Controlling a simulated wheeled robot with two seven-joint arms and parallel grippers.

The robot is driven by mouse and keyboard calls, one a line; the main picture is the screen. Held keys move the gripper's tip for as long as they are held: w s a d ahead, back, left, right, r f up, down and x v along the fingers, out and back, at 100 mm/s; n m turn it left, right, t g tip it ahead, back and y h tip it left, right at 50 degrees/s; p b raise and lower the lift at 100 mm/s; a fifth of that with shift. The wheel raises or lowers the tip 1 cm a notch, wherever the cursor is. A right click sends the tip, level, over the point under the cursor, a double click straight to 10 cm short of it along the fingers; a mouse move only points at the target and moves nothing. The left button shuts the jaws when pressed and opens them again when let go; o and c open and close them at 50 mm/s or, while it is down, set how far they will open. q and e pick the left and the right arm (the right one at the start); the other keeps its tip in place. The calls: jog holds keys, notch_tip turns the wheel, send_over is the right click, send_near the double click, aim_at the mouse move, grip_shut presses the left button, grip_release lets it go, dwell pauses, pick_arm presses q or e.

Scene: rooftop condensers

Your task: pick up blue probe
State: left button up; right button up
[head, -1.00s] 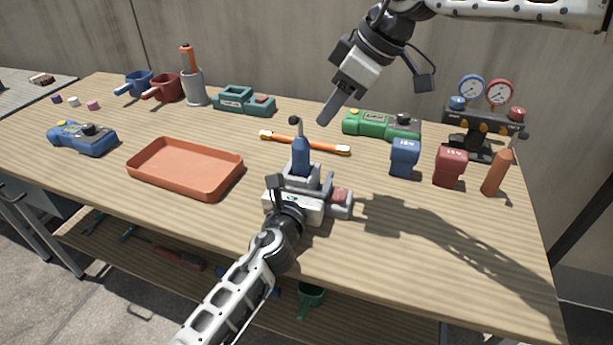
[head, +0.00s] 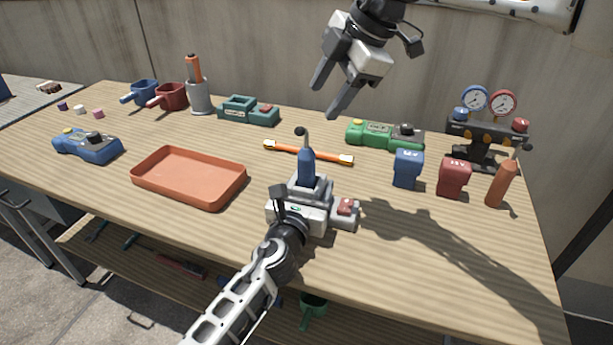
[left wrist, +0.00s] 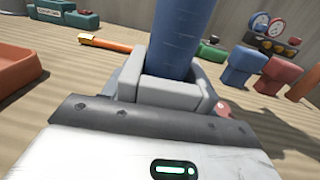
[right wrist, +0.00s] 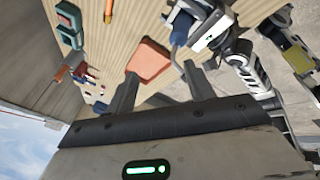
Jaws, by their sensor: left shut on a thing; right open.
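The blue probe (head: 306,165) stands upright near the middle of the bench, with a thin bent dark tip on top. My left gripper (head: 304,187) is shut on its lower part; the probe's blue body (left wrist: 180,40) rises between the fingers in the left wrist view. The probe's lower end is hidden by the gripper. A grey block with a red button (head: 345,209) sits just right of the gripper; whether the probe touches it I cannot tell. My right gripper (head: 330,95) is open and empty, high above the back of the bench. The probe also shows in the right wrist view (right wrist: 180,25).
An orange tray (head: 188,205) lies left of the probe. An orange rod (head: 308,152) and a green device (head: 385,135) lie behind it. Blue (head: 407,169) and red (head: 453,177) blocks, an orange bottle (head: 502,184) and a gauge set (head: 487,130) stand right. The front right bench is clear.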

jog(key=w+r+n, duration=0.1)
jog(key=r+n, duration=0.1)
jog(key=n, duration=0.3)
jog(key=n+g, duration=0.3)
jog(key=n, duration=2.6)
send_over(303, 148)
jog(key=d, duration=0.3)
notch_tip(303, 148, down, 7)
jog(key=shift+h, duration=0.4)
jog(key=shift+w+a+x, duration=0.1)
jog(key=shift+a+x, duration=0.05)
jog(key=shift+x, duration=0.9)
jog(key=shift+w+a+x, duration=0.1)
jog(key=shift+a+x, duration=0.05)
jog(key=shift+x, duration=0.85)
jog(key=shift+w+a+x, duration=0.1)
jog(key=shift+a+x, duration=0.05)
jog(key=shift+x, duration=0.9)
jog(key=shift+r, duration=0.2)
grip_shut()
